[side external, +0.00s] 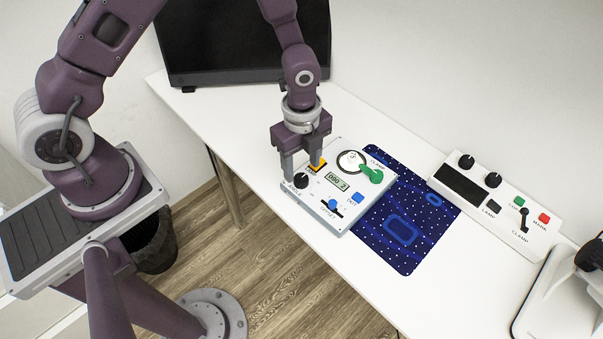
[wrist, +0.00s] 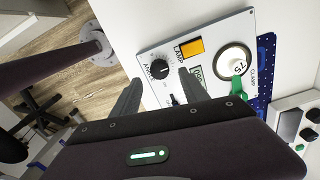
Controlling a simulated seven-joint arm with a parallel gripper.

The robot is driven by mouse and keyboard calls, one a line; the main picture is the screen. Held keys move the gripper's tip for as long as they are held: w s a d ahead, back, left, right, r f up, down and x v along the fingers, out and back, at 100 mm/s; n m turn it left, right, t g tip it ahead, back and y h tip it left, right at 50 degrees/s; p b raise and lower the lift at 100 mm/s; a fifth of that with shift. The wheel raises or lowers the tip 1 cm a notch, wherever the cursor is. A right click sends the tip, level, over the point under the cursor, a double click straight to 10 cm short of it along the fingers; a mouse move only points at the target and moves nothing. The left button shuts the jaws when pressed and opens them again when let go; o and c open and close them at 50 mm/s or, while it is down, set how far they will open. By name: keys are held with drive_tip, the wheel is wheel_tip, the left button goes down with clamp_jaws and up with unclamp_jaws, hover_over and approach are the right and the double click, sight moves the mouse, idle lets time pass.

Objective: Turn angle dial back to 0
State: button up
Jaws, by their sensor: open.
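The angle dial (side external: 301,181) is a black round knob at the left corner of a light grey control panel (side external: 345,222). In the wrist view the dial (wrist: 160,70) sits beside the label ANGLE, with a scale of marks around it. Its pointer is too small to read surely. My gripper (side external: 302,174) is open and points down over the dial. In the wrist view its fingertips (wrist: 160,77) are apart, one on each side of the dial. I cannot tell whether they touch it or how far down they reach. The small display (side external: 337,182) shows digits, not clearly readable.
A blue patterned mat (side external: 405,250) and a second control box (side external: 500,205) lie to the right. A monitor (side external: 230,40) stands behind.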

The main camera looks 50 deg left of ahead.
sight(302, 177)
wheel_tip(302, 177, down, 4)
drive_tip(key=shift+f, duration=0.2)
clamp_jaws()
drive_tip(key=shift+n, duration=0.4)
drive_tip(key=n, duration=0.3)
drive_tip(key=shift+r+n, duration=0.1)
drive_tip(key=shift+n, duration=0.3)
drive_tip(key=n, duration=0.4)
drive_tip(key=shift+n, duration=0.3)
drive_tip(key=n, duration=0.4)
drive_tip(key=shift+a+n, duration=0.1)
drive_tip(key=shift+n, duration=2.3)
drive_tip(key=shift+w, duration=0.1)
